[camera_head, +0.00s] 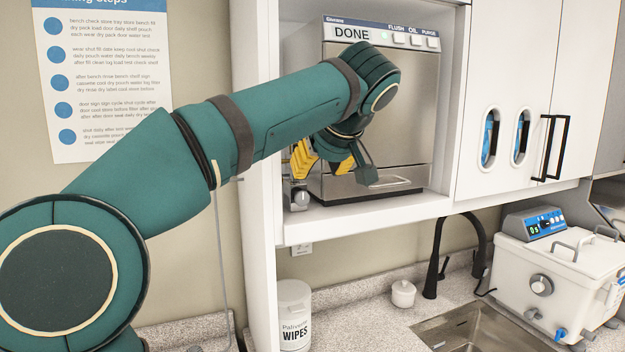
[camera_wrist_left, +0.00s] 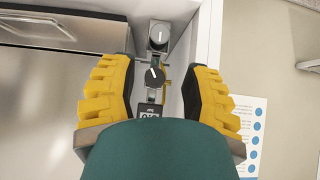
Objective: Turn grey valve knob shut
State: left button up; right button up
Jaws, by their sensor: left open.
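Two dark grey knobs with white pointer marks sit in line beside the autoclave. In the left wrist view, the nearer knob (camera_wrist_left: 154,75) lies between my finger pads, its mark tilted; a dark label plate is below it. The farther knob (camera_wrist_left: 158,34), its mark upright, is beyond the fingertips. A grey knob (camera_head: 301,197) with an upright mark shows in the head view below my fingers. I cannot tell which is the task's valve. My left gripper (camera_head: 324,164) has its yellow fingers apart and empty, also in the wrist view (camera_wrist_left: 160,88); neither pad visibly touches a knob.
The autoclave (camera_head: 405,105), its display reading DONE, stands in a white cabinet bay right of the knobs. The bay's side wall (camera_wrist_left: 208,35) is close to one finger. Below are a wipes tub (camera_head: 294,312), a sink (camera_head: 475,330) and a white bath unit (camera_head: 550,275).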

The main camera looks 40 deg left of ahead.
pick_arm(q)
jog(key=shift+v, duration=1.05)
jog(key=shift+f, duration=0.1)
